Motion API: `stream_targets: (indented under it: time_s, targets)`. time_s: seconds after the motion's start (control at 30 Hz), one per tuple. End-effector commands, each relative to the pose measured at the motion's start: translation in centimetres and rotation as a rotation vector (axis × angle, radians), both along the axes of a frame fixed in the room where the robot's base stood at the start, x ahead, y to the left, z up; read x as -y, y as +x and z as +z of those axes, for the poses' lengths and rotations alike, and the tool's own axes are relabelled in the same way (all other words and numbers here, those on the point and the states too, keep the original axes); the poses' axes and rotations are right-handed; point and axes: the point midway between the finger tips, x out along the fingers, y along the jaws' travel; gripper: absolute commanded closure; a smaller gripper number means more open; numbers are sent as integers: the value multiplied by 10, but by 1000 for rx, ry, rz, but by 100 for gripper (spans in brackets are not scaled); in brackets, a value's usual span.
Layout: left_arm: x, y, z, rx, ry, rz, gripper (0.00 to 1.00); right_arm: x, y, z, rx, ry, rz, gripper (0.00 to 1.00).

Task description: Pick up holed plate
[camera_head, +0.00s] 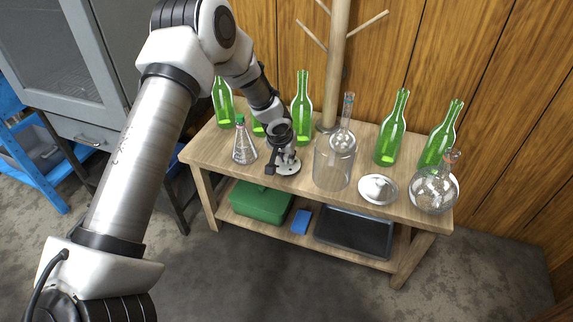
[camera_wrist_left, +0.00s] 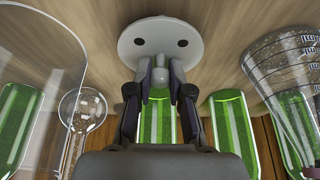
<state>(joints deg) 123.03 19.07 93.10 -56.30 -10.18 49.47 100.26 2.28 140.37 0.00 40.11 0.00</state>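The holed plate (camera_wrist_left: 160,27) is a pale grey disc with two dark holes and a knob at its centre. In the head view it shows as a small white disc (camera_head: 288,167) on the wooden table, partly hidden by my left gripper (camera_head: 280,160). In the left wrist view my left gripper (camera_wrist_left: 161,78) has its fingers drawn in on both sides of the knob, seemingly touching it. Whether the plate is clear of the tabletop cannot be told. My right gripper is not in view.
A conical flask (camera_head: 244,150) stands left of the gripper and a large glass beaker (camera_head: 333,165) right. Green bottles (camera_head: 302,105) line the back. A wooden stand (camera_head: 338,60) rises behind.

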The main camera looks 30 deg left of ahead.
Motion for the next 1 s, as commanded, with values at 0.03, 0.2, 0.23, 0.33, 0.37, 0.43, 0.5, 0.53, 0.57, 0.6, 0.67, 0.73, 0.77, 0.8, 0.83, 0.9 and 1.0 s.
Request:
stream_targets:
  time_s: [0.03, 0.2, 0.23, 0.33, 0.37, 0.43, 0.5, 0.53, 0.57, 0.6, 0.67, 0.73, 0.77, 0.8, 0.83, 0.9, 1.0]
  targets:
    - [0, 0, 0, 0, 0, 0, 100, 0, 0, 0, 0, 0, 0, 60]
    - [0, 0, 0, -1, 0, 0, 100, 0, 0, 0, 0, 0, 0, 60]
    - [0, 0, 0, -1, 0, 0, 100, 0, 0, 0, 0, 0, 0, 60]
    - [0, 0, 0, -1, 0, 0, 100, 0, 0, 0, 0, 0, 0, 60]
    - [0, 0, 2, -1, 0, 0, 100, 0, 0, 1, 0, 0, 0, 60]
    - [0, 0, 9, 0, 0, 0, 100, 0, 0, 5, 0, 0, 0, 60]
    - [0, 0, 22, 1, 0, 1, 100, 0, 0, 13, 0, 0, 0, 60]
    - [0, 0, 30, 2, 0, 1, 100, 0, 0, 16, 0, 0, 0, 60]
    - [0, 0, 38, 2, -1, 1, 100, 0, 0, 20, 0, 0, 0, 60]
    - [0, 1, 48, 3, -1, 1, 100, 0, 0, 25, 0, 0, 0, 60]
    - [0, 0, 64, 2, -1, 1, 100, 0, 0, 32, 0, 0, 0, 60]
    - [0, 0, 80, 3, -1, 1, 100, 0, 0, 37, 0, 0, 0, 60]
    - [0, 0, 85, 2, -1, 1, 100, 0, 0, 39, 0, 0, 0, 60]
    - [0, 0, 91, 0, 0, 1, 100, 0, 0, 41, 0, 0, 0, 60]
    - [0, 0, 94, 0, 0, 0, 100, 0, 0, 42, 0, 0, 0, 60]
    - [0, 0, 100, 0, -1, 1, 100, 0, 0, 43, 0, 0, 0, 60]
    - [0, 0, 101, -1, 0, 0, 100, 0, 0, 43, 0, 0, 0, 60]
